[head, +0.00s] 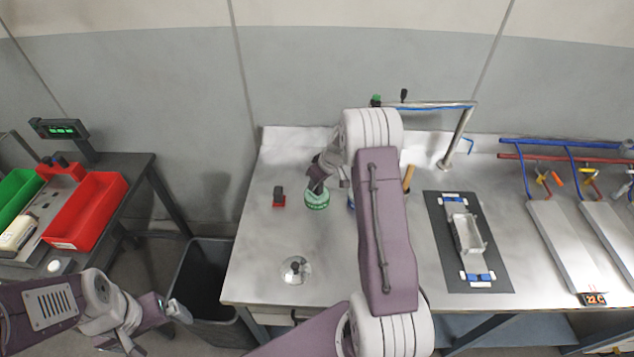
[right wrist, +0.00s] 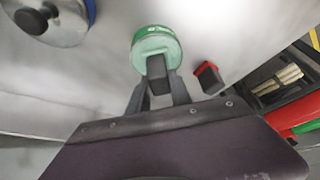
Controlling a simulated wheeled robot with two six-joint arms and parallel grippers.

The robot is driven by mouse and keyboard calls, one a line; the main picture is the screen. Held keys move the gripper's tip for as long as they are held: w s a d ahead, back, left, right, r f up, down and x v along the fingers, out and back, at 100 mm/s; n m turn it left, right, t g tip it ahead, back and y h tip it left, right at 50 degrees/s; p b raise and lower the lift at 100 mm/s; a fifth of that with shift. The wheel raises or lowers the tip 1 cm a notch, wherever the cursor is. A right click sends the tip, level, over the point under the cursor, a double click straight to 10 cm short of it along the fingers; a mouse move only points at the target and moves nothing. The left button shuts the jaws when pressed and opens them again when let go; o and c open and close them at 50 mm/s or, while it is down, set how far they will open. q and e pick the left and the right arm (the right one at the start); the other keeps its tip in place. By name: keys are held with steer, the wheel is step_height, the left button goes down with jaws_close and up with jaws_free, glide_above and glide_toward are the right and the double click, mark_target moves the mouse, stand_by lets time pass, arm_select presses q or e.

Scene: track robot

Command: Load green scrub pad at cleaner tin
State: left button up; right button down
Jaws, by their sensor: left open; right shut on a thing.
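The green cleaner tin (head: 317,202) stands on the steel bench. In the right wrist view, the tin (right wrist: 154,38) has a green rim and a pale green inside. My right gripper (head: 317,186) is at the tin, shut on a dark grip block (right wrist: 158,77), which I take for the handle of the green scrub pad. The pad's green face does not show clearly; I cannot tell whether it touches the tin's contents. My left gripper (head: 176,309) is open and empty at lower left, away from the bench top.
A red block with a dark top (head: 279,199) stands left of the tin. A black mat (head: 437,215) holds a metal part. A red bin (head: 88,211) and dark waste bin (head: 205,283) are left.

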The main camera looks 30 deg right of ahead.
steer(key=shift+r+p, duration=2.1)
steer(key=shift+r, duration=1.4)
